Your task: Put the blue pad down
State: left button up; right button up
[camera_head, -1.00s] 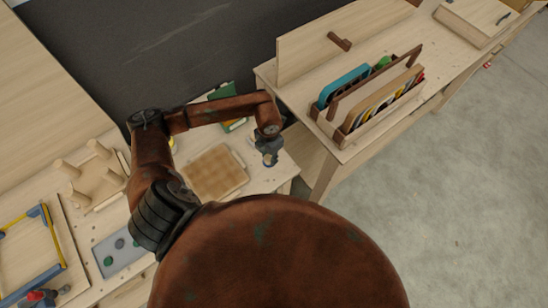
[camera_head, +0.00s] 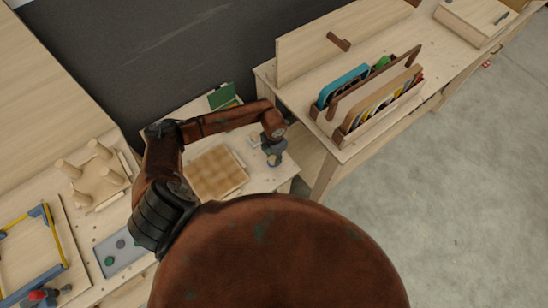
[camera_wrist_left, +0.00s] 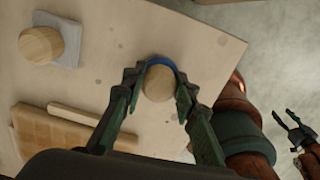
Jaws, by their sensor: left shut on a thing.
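The blue pad shows in the left wrist view as a curved blue rim (camera_wrist_left: 166,63) behind a round wooden knob (camera_wrist_left: 158,84). My left gripper (camera_wrist_left: 160,88) is shut on this knob, one finger on each side. In the head view the left gripper (camera_head: 273,155) hangs over the right end of the low pale table (camera_head: 262,182). The rest of the pad is hidden under the knob and fingers. I cannot tell whether the pad touches the tabletop. My right gripper (camera_wrist_left: 292,132) shows at the right of the wrist view, open and empty, away from the table.
A grey pad with a wooden knob (camera_wrist_left: 52,47) stands on the same tabletop. A wooden board (camera_head: 216,173) lies left of the gripper. Green items (camera_head: 223,97) stand at the back. A higher bench (camera_head: 350,148) with a rack borders the right. Bare tabletop surrounds the blue pad.

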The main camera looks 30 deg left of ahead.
aim_at(274, 158)
pick_arm(q)
jog(key=o, duration=1.1)
jog(key=shift+f, duration=0.1)
jog(key=shift+r, duration=0.2)
notch_tip(274, 158, up, 12)
jog(key=shift+b, duration=0.4)
jog(key=shift+f, duration=0.1)
